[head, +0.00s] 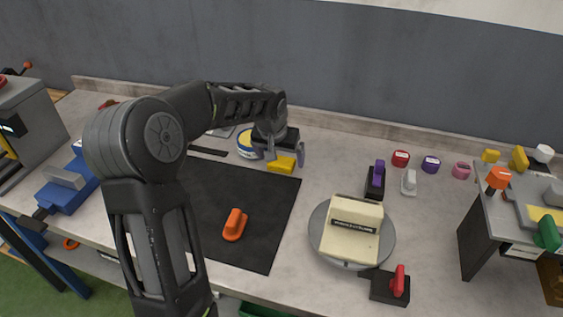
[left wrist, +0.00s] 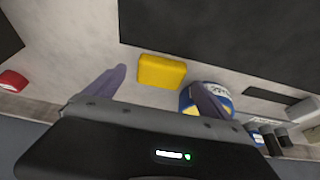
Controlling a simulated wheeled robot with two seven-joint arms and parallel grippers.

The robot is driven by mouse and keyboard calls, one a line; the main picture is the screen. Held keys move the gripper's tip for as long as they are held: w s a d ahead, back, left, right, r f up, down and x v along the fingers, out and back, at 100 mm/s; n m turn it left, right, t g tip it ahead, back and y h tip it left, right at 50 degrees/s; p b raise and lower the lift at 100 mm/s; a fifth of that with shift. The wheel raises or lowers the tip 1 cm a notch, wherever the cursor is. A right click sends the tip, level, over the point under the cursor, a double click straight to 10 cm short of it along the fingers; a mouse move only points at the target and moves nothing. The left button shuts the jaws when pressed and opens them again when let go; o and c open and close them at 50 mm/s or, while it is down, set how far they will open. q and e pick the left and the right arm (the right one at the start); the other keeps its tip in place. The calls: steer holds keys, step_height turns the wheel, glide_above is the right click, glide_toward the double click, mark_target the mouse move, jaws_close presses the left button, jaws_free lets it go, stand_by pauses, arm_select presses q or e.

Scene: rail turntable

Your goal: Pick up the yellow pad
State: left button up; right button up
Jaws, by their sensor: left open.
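The yellow pad (head: 281,165) lies at the upper right corner of the black mat (head: 268,225). It also shows as a yellow block (left wrist: 161,71) in the left wrist view. My left gripper (head: 285,156) is at the pad, its fingers apart. In the left wrist view the pad lies in line with the gap between the two fingers (left wrist: 160,92), past their tips or near them. Nothing is between the fingers that I can see as held. Whether a finger touches the pad I cannot tell. My right gripper is not in view.
A blue and yellow tin (head: 246,146) stands just left of the gripper, close to one finger. An orange-handled piece (head: 235,224) lies on the mat. A round turntable (head: 388,234) bears a cream block (head: 350,240). Several small coloured items stand at the right.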

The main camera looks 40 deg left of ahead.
mark_target(281, 162)
arm_select(q)
steer(key=shift+x, duration=0.85)
steer(key=c, duration=1.4)
steer(key=shift+r, duration=0.15)
steer(key=shift+c, duration=0.2)
step_height(281, 162, up, 10)
steer(key=shift+b, duration=0.35)
